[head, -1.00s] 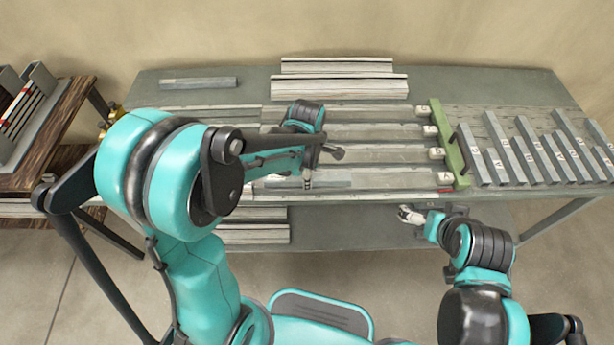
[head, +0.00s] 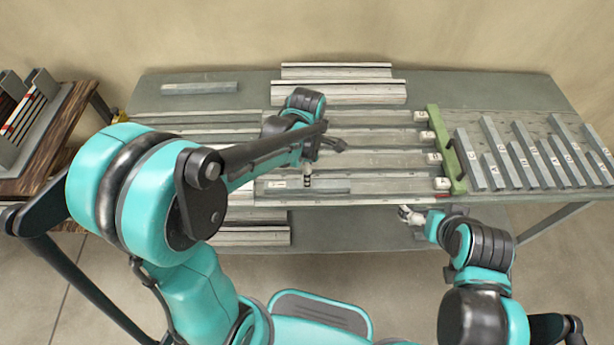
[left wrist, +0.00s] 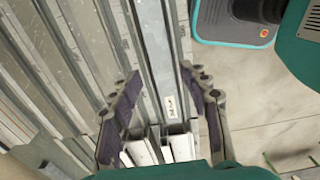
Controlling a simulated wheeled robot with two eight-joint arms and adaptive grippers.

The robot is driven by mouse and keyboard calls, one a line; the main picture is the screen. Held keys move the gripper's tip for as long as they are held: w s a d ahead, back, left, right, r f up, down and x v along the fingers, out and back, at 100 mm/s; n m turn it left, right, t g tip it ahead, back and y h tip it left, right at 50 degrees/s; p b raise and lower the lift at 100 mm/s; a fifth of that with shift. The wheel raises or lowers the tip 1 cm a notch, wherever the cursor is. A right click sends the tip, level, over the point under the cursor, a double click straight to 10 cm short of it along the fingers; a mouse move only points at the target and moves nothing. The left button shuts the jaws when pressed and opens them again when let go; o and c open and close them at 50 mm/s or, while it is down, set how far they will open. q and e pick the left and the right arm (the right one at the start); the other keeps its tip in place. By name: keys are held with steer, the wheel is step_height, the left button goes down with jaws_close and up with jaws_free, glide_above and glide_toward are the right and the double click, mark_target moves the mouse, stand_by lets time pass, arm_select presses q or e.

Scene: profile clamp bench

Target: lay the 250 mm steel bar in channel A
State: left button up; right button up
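A grey steel bar (head: 325,190) with a white label near its left end lies flat along the front channel of the clamp bench. It also shows in the left wrist view (left wrist: 157,60), with its label below the middle. My left gripper (head: 308,178) is above this bar. In the left wrist view its fingers (left wrist: 168,105) are spread apart, one on each side of the bar and clear of it. The channels' white tags (head: 434,158) are too small to read surely. My right gripper (head: 408,215) is at the bench's front edge; its fingers are unclear.
A green end stop (head: 446,150) closes the channels on the right. Another grey bar (head: 199,88) lies at the back left, and pale profiles (head: 338,92) lie at the back. A shelf (head: 38,135) stands left.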

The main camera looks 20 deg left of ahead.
arm_select(q)
step_height(320, 180, up, 7)
steer(key=p, duration=0.2)
steer(key=s+a+r+m+t, duration=0.2)
steer(key=s+m, duration=0.3)
steer(key=m, duration=0.5)
steer(key=s+a+r+m+t, duration=0.2)
steer(key=s+m+t, duration=0.3)
steer(key=m, duration=0.6)
steer(key=shift+s+a+r, duration=0.15)
steer(key=shift+a+r, duration=0.2)
steer(key=shift+r, duration=0.1)
steer(key=shift+f, duration=0.1)
